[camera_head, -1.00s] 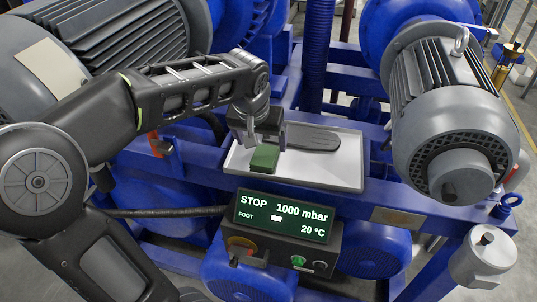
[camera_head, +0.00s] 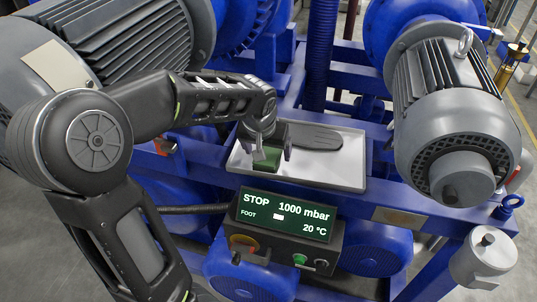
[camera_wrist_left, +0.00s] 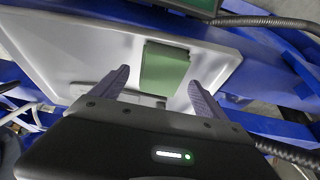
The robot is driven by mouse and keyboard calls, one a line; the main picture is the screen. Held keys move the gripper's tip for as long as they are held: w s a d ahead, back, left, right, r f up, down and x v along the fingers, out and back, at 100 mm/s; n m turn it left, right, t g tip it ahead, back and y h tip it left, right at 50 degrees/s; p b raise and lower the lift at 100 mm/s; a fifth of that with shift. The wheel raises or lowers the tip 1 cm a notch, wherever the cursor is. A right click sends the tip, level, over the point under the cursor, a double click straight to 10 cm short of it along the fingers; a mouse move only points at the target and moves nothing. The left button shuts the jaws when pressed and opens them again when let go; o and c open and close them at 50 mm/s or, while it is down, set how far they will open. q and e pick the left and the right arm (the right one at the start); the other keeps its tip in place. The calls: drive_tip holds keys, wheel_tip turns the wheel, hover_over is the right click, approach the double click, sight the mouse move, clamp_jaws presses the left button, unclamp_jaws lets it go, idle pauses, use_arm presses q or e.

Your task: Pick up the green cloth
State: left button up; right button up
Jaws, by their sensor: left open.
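The green cloth (camera_head: 268,158) is a small folded block lying on the left part of a white tray (camera_head: 335,172). My left gripper (camera_head: 271,155) is right above it, with one finger to each side, and partly hides it in the head view. In the left wrist view the green cloth (camera_wrist_left: 165,68) lies between and just ahead of the two open fingers (camera_wrist_left: 157,82). I cannot tell whether the fingers touch it. My right gripper is not in view.
A dark flat object (camera_head: 310,137) lies on the tray right of the cloth. Grey motors stand left and right (camera_head: 455,125) on a blue frame. The tray's right half is mostly clear.

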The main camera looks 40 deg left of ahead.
sight(268, 154)
use_arm(q)
drive_tip(key=shift+w+a+f, duration=0.1)
drive_tip(key=shift+w+f, duration=0.1)
drive_tip(key=shift+f, duration=0.45)
drive_tip(key=shift+c, duration=0.4)
drive_tip(key=c, duration=1.5)
wheel_tip(268, 154, up, 10)
drive_tip(key=shift+r, duration=0.1)
